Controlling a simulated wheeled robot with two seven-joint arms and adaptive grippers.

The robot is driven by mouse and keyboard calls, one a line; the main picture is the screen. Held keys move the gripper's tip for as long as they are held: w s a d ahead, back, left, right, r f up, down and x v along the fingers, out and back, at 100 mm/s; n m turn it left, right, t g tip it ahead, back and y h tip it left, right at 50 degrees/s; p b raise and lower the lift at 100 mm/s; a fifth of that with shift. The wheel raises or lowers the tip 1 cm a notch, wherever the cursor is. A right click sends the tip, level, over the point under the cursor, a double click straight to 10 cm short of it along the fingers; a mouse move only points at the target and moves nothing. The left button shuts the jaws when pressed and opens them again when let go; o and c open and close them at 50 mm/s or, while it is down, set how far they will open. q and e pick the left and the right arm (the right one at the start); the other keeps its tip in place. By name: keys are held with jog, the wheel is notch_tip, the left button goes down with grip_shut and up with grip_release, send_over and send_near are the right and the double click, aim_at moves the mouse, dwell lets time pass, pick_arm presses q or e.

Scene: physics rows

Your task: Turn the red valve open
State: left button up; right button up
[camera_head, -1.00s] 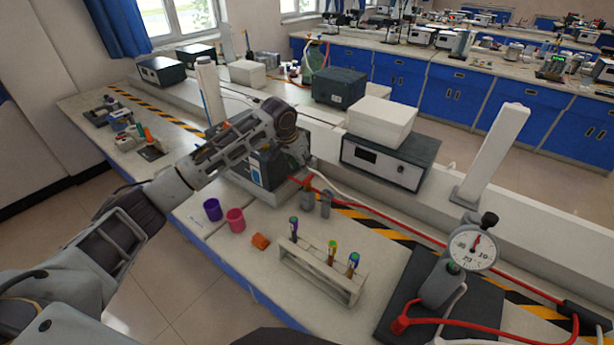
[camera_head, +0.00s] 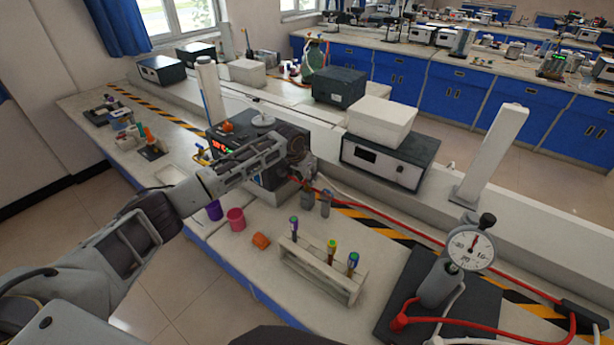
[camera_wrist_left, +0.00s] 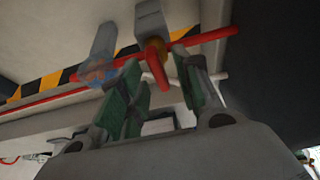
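A red valve handle (camera_wrist_left: 157,52) sits on a grey body (camera_wrist_left: 151,20) in the left wrist view. A red line (camera_wrist_left: 212,35) runs out to either side of it. My left gripper (camera_wrist_left: 165,62) is open, with its green-padded fingers on either side of the red handle. I cannot tell whether the pads touch it. In the head view my left gripper (camera_head: 301,168) is over the bench beside the red hose (camera_head: 345,203), near two small grey fittings (camera_head: 307,198). There the arm and gripper hide the handle. My right gripper is not in view.
A test tube rack (camera_head: 318,276), a pink cup (camera_head: 236,219), a purple cup (camera_head: 214,211) and an orange piece (camera_head: 261,241) are in front. A dial gauge (camera_head: 470,248) stands at right.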

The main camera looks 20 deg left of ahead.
pick_arm(q)
jog(key=shift+c, duration=0.5)
grip_shut()
